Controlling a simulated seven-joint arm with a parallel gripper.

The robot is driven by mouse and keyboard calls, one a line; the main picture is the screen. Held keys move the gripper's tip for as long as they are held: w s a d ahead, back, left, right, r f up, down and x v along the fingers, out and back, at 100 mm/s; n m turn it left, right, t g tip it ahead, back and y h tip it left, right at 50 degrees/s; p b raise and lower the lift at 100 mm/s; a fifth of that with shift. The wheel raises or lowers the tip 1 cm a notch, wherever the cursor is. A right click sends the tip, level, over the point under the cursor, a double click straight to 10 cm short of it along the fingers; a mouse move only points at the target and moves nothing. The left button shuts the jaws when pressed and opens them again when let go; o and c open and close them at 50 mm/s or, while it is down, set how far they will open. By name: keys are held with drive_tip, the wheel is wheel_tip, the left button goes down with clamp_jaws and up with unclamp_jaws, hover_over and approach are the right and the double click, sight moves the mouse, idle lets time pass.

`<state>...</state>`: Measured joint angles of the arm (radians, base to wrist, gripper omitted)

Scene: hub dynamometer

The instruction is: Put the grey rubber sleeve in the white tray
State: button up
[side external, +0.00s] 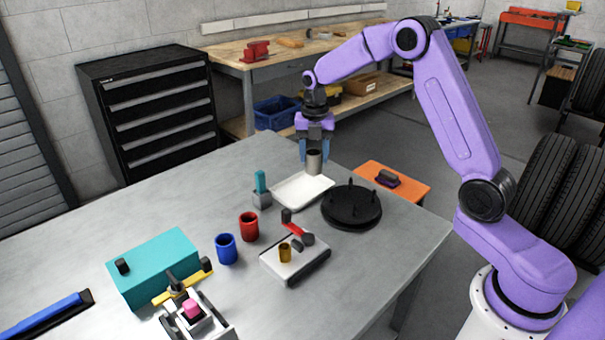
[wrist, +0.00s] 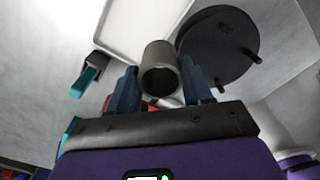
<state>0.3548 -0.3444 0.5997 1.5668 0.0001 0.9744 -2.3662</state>
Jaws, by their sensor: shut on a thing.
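The grey rubber sleeve (side external: 314,163) is a short hollow cylinder. My gripper (side external: 316,147) is shut on it and holds it upright at the far edge of the white tray, near its top corner in the side view. The sleeve (wrist: 160,68) also shows between the blue fingers of my gripper (wrist: 160,85) in the wrist view. The white tray (side external: 290,203) is shallow and looks empty. It also shows in the wrist view (wrist: 125,50), beyond the sleeve. The sleeve looks raised, but its exact height above the tray cannot be told.
A black round plate with upright pegs (side external: 351,208) stands right of the tray. A teal-handled tool in a grey block (side external: 261,190) stands left. Red (side external: 249,226) and blue (side external: 226,248) cups and a fixture with a red lever (side external: 295,262) are nearer. An orange board (side external: 408,185) lies behind right.

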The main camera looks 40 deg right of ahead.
drive_tip(key=w+f, duration=0.4)
drive_tip(key=f, duration=0.1)
drive_tip(key=shift+w+d+f, duration=0.2)
drive_tip(key=shift+w+f, duration=0.2)
drive_tip(key=shift+f, duration=1.55)
drive_tip(key=shift+f, duration=0.2)
drive_tip(key=o, duration=1)
drive_tip(key=shift+c, duration=0.2)
